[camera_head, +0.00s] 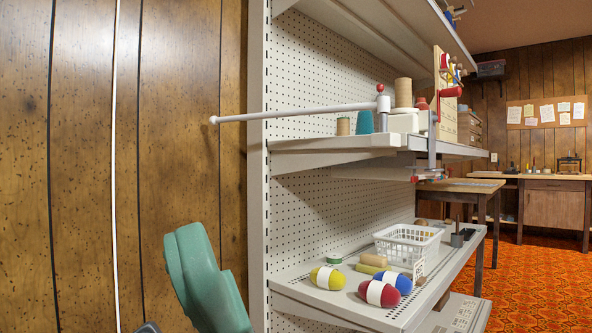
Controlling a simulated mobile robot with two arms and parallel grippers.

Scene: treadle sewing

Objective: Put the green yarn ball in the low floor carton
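I see no green yarn ball that I can be sure of. Yarn balls with white bands lie on the lower shelf: a yellow one (327,278), a blue one (394,282) and a red one (379,292). A small flat green item (334,257) lies behind the yellow ball; it does not look like a ball. The low floor carton is not in view.
A white basket (409,243) stands on the lower shelf (312,292). A pale rod (292,112) with a red knob juts left from the middle shelf (330,144). Wood panelling closes the left side. Orange patterned carpet (535,285) lies open at right, before a wooden table (462,187).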

